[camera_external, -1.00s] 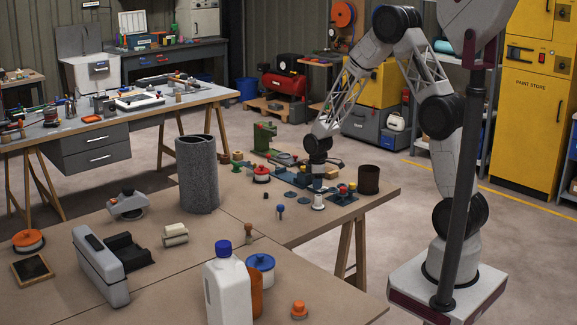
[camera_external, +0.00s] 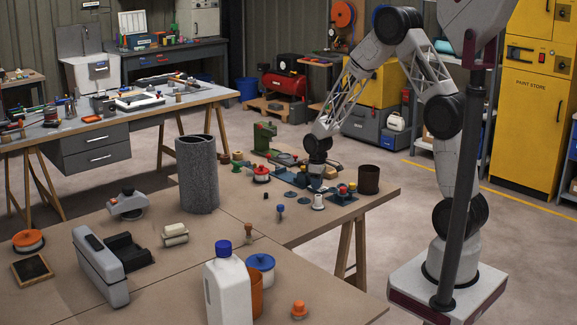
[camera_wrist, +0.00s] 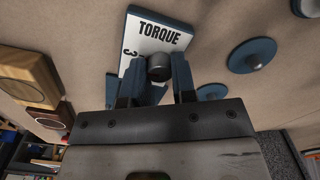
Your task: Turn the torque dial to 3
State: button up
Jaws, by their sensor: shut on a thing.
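The torque dial shows in the wrist view as a white plate (camera_wrist: 172,26) lettered TORQUE, with a dark round knob (camera_wrist: 159,67). A sideways 3 is printed on the plate, left of the knob. My gripper (camera_wrist: 158,78) has its two blue fingers on either side of the knob and is shut on it. The fingers and palm hide the lower plate, and any other marks there. I cannot make out a pointer on the knob. In the external view my gripper (camera_external: 317,178) is low over the bench's far right part, and the dial cannot be told apart there.
Blue discs (camera_wrist: 252,55) lie right of the dial in the wrist view, and wooden blocks (camera_wrist: 27,75) lie left. In the external view a dark cup (camera_external: 369,180) and a white spool (camera_external: 318,202) stand close to my gripper. A grey cylinder (camera_external: 197,175) stands farther left.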

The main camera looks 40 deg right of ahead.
jog(key=o, duration=0.9)
jog(key=shift+o, duration=0.2)
jog(key=shift+r, duration=0.15)
jog(key=shift+r, duration=3.8)
